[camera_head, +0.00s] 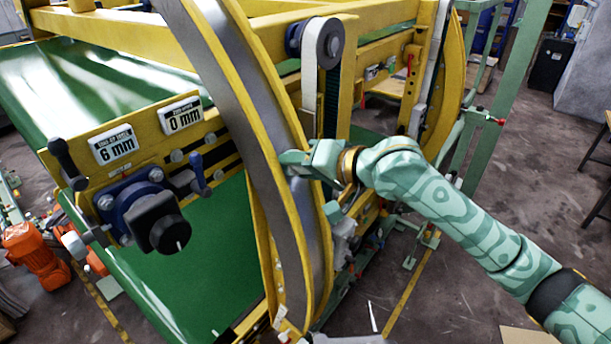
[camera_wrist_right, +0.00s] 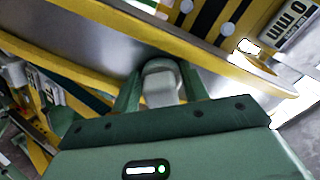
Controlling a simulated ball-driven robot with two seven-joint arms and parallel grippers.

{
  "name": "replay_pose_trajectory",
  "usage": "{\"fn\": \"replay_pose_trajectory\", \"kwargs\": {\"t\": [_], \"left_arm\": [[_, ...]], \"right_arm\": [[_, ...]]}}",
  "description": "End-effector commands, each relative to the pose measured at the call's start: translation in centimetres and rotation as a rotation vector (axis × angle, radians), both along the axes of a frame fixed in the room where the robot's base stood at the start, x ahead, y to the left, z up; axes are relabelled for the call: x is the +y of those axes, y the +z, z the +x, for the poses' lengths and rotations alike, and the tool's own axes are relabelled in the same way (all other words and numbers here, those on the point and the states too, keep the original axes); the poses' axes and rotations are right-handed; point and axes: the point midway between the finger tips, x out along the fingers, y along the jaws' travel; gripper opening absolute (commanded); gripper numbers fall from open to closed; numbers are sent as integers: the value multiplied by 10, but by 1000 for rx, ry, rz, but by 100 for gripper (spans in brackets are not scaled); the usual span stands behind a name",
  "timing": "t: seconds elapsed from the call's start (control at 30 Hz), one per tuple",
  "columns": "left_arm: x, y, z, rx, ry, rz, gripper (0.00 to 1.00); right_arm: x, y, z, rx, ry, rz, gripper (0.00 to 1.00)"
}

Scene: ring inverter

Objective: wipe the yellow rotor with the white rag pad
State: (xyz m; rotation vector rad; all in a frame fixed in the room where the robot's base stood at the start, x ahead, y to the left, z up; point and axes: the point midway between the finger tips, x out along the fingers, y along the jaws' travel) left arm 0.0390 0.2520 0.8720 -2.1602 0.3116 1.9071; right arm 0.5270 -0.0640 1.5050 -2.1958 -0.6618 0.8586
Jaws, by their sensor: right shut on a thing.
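The yellow rotor (camera_head: 222,92) is a large curved ring with yellow rims and a grey metal face, standing upright across the middle of the head view. It also crosses the wrist view (camera_wrist_right: 80,42). My right gripper (camera_head: 292,160) is at the ring's right side in the head view, its fingertips at the metal face. It is shut on the white rag pad (camera_wrist_right: 161,86), which shows as a pale block between the fingers in the right wrist view. The pad's front meets or nearly meets the rotor; exact contact cannot be told. My left gripper is not in view.
A green conveyor belt (camera_head: 205,255) runs under the ring. Left of the ring are a yellow panel with 6 mm and 0 mm displays (camera_head: 114,144) and a black knob (camera_head: 162,222). A grey pulley (camera_head: 322,43) stands just above my gripper. Open floor lies at the right.

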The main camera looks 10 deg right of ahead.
Motion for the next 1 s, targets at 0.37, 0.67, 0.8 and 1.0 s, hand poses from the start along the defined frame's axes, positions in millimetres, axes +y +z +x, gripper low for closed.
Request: {"fn": "replay_pose_trajectory", "kwargs": {"t": [0.37,0.67,0.8,1.0], "left_arm": [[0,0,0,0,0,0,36],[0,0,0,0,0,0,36],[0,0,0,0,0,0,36],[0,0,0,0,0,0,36]], "right_arm": [[8,29,7,-2,1,2,26],[11,33,10,2,1,2,26],[9,24,8,4,1,1,26],[4,3,3,5,1,0,26]]}}
